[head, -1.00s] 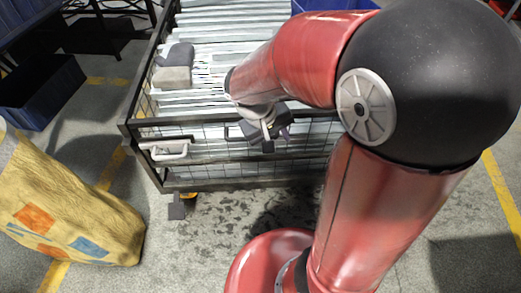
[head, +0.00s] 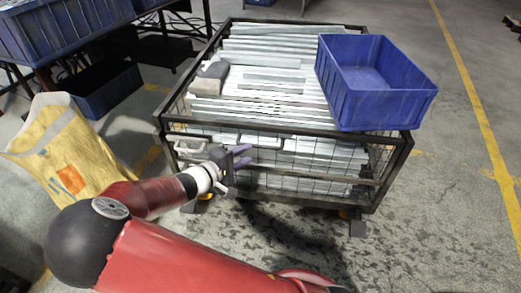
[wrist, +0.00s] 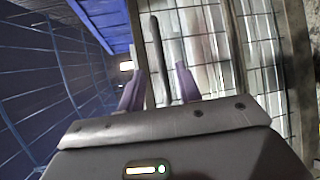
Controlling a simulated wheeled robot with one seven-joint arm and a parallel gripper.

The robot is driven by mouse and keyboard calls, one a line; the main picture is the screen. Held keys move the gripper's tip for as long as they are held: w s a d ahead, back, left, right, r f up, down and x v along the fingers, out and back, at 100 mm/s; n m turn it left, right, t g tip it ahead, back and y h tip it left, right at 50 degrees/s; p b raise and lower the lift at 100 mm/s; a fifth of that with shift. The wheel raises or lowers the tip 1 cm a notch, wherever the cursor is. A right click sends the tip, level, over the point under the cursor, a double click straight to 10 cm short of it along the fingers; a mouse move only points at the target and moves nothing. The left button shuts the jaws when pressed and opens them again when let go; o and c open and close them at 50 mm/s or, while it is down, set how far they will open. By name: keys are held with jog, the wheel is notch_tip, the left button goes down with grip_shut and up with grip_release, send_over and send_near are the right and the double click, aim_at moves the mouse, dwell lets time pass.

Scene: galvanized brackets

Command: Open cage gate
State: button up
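The cage (head: 384,196) is a dark steel-framed mesh cart loaded with galvanized brackets. Its front mesh side, the gate (head: 310,176), stands upright and looks closed. A pale handle (head: 190,146) shows at its upper left, and a slim bar handle (head: 262,143) sits just right of my gripper. My gripper (head: 243,157) is at the left part of the gate's front, with its purple fingers apart. In the wrist view my gripper (wrist: 159,88) is open, and a dark bar (wrist: 160,55) runs between its fingers; I cannot tell if they touch it.
A blue bin (head: 388,105) sits on the cage's right side. Grey blocks (head: 210,78) lie on the brackets at left. A yellow sack (head: 70,150) stands on the floor at left, near blue bins (head: 105,90). The floor (head: 440,225) right of the cage is clear.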

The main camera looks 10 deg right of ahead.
aim_at(261, 147)
jog(key=x, duration=0.7)
jog(key=shift+d, duration=0.2)
jog(key=shift+f, duration=0.1)
grip_shut()
